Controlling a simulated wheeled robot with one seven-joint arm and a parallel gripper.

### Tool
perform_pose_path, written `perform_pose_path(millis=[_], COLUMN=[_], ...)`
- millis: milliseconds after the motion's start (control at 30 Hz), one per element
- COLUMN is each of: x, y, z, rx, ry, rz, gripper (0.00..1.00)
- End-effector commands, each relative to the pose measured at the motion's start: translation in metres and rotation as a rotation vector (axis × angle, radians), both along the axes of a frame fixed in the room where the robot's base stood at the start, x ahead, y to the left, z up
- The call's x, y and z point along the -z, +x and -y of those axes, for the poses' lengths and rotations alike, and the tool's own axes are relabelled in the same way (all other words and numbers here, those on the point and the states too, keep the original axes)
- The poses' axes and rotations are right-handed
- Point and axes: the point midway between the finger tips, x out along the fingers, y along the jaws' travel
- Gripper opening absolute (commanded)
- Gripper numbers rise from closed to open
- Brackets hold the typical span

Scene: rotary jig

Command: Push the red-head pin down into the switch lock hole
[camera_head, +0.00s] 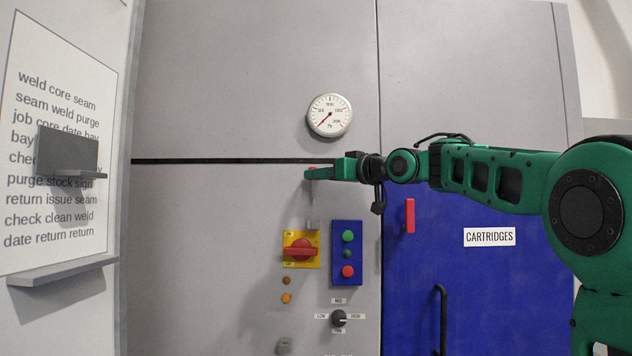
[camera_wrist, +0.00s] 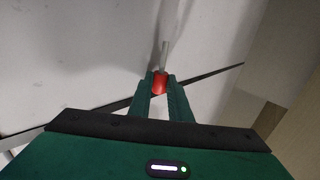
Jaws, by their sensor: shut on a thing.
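My gripper (camera_head: 311,173) is shut on the red-head pin in front of the grey cabinet. In the wrist view its fingers (camera_wrist: 160,86) close on the pin's red head (camera_wrist: 160,82), and the thin grey shank (camera_wrist: 165,52) points away from them. In the head view only a little red shows at the fingertips, and the shank hangs below them. The yellow switch plate (camera_head: 288,262) with its red rotary handle (camera_head: 300,248) is below the gripper. A small grey bracket (camera_head: 313,225) sits at its upper right. The lock hole itself is too small to make out.
A blue box (camera_head: 346,271) with green and red buttons is right of the switch. A selector knob (camera_head: 338,318) is below it. A round gauge (camera_head: 330,115) is above the gripper. A blue door (camera_head: 470,290) stands at right, with a red block (camera_head: 410,215) on it.

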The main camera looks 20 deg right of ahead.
Motion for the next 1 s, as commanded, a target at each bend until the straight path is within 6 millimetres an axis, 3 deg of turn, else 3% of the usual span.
perform_pose_path(millis=[1000], x=[0.031], y=[-0.001], z=[0.0], rx=[-0.002], ry=[0.001], rz=[0.0], gripper=[0.0])
